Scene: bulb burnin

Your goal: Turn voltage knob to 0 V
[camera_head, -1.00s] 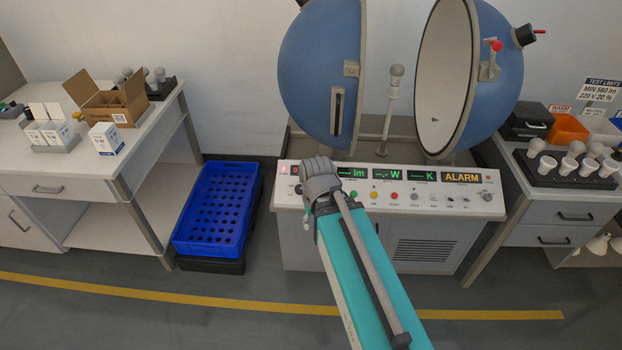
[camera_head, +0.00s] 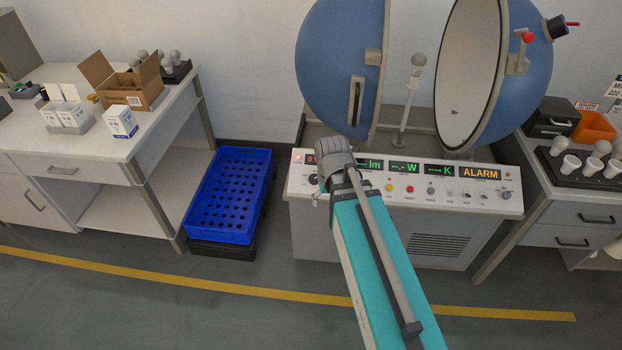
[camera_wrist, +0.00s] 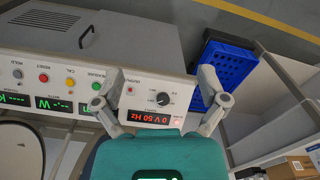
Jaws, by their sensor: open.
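The voltage knob (camera_wrist: 163,99) is a small black dial with a white mark on the cream control panel (camera_wrist: 180,84), seen upside down in the wrist view. Beside it a red display (camera_wrist: 151,118) reads "0 V 50 Hz". My gripper (camera_wrist: 160,75) is open and empty, its two grey fingers on either side of the knob in the picture. I see no contact with the knob; the distance to it is hard to judge. In the head view my gripper (camera_head: 336,150) is in front of the panel's left part and hides most of the red display.
The panel has green displays, an ALARM display (camera_head: 479,173) and several buttons. An open blue sphere (camera_head: 340,65) stands behind it.

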